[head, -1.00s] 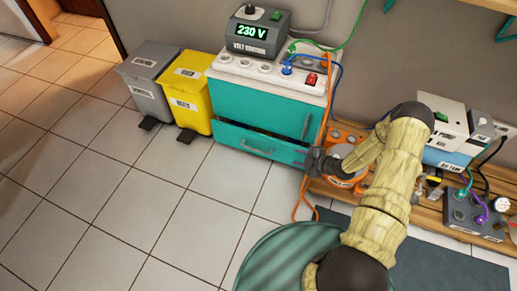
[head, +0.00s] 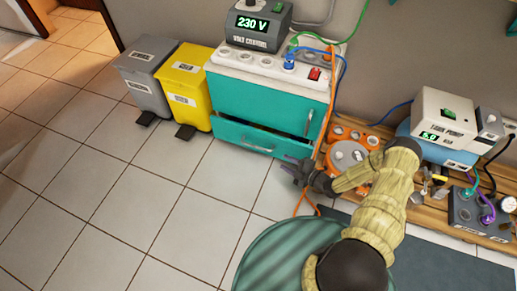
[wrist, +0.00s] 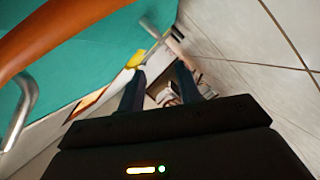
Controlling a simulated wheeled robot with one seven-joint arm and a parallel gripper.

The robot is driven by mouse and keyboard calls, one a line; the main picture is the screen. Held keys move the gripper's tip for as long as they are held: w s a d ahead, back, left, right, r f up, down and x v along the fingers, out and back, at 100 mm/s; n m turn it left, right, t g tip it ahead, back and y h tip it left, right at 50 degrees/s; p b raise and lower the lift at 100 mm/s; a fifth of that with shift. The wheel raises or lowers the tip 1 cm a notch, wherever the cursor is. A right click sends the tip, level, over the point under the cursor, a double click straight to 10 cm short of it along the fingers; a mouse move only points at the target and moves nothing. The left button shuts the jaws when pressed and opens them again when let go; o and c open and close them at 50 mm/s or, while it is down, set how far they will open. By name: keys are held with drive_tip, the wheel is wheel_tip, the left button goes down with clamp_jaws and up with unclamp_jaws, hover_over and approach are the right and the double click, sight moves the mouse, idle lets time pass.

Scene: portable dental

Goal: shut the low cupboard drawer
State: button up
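The low teal cupboard (head: 262,103) stands against the wall in the head view. Its bottom drawer (head: 255,139) has a silver bar handle (head: 257,145) and stands slightly out, with a thin dark gap above its front. My gripper (head: 287,165) is just right of and in front of the drawer's right end, fingers pointing left. In the wrist view my gripper (wrist: 160,92) has its two dark fingers apart with nothing held between them. The teal cupboard front (wrist: 90,75) fills the left there. I cannot tell whether a finger touches the drawer.
An orange cable (head: 322,150) hangs down the cupboard's right side, near my gripper. Yellow (head: 184,88) and grey (head: 147,75) bins stand left of the cupboard. A wooden pallet (head: 424,205) with equipment is at right. The tiled floor (head: 180,205) in front is clear.

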sight(259, 148)
drive_tip(key=b+x, duration=0.6)
drive_tip(key=x, duration=0.8)
drive_tip(key=shift+w+a+f, duration=0.1)
drive_tip(key=shift+w+f, duration=0.05)
drive_tip(key=shift+f, duration=0.1)
drive_tip(key=shift+w+a, duration=0.3)
drive_tip(key=shift+a, duration=0.25)
drive_tip(key=c, duration=0.6)
drive_tip(key=shift+a, duration=0.1)
clamp_jaws()
